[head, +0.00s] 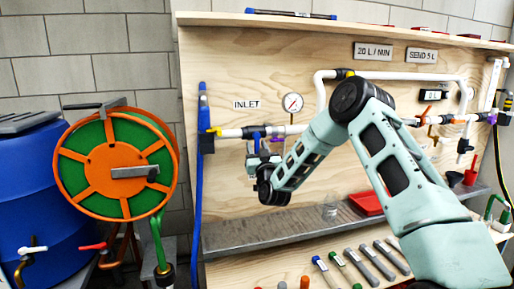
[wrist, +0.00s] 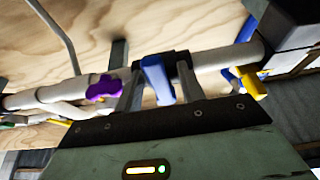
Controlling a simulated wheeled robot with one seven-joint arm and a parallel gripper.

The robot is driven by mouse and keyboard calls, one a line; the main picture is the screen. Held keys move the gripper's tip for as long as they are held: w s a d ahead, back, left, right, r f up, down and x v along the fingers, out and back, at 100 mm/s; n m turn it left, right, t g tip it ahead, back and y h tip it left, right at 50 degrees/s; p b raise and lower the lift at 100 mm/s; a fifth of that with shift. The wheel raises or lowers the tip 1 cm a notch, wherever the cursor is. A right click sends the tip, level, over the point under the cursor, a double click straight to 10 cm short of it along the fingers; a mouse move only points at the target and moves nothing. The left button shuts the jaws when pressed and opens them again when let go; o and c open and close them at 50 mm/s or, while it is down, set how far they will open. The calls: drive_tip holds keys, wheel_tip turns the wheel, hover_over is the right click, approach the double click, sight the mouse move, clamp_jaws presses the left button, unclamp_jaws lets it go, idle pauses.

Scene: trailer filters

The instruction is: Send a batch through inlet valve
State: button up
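The inlet valve's blue handle (wrist: 157,78) sits on the white pipe in the wrist view. My gripper (wrist: 160,85) is at this handle, with one finger on each side of it. The fingers stand apart, and a narrow gap shows between the left finger and the handle. Contact on the right side is unclear. In the head view my gripper (head: 262,142) is at the pipe below the INLET sign (head: 246,104), and it largely hides the valve. A "SEND 5 L" sign (head: 422,55) and a small display (head: 432,95) are at the upper right of the board.
A purple handle (wrist: 103,88) and a yellow handle (wrist: 250,82) flank the valve. A round gauge (head: 292,102) stands above the pipe. A metal shelf (head: 250,232) runs below, with a red tray (head: 367,203). A hose reel (head: 115,165) and blue barrel (head: 35,190) stand left.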

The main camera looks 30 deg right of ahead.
clamp_jaws()
drive_tip(key=shift+d+f+n+y+b, duration=0.1)
drive_tip(key=shift+f+n+y+b, duration=0.25)
drive_tip(key=shift+n+b, duration=0.5)
drive_tip(key=n+y+b, duration=0.1)
drive_tip(key=n, duration=0.1)
drive_tip(key=d+n+y+b, duration=0.1)
drive_tip(key=n+b, duration=0.1)
drive_tip(key=r+n+y+b, duration=0.1)
drive_tip(key=n, duration=0.1)
drive_tip(key=shift+s+d+n+y+b, duration=0.25)
drive_tip(key=shift+d+b, duration=0.05)
drive_tip(key=shift+b, duration=0.05)
unclamp_jaws()
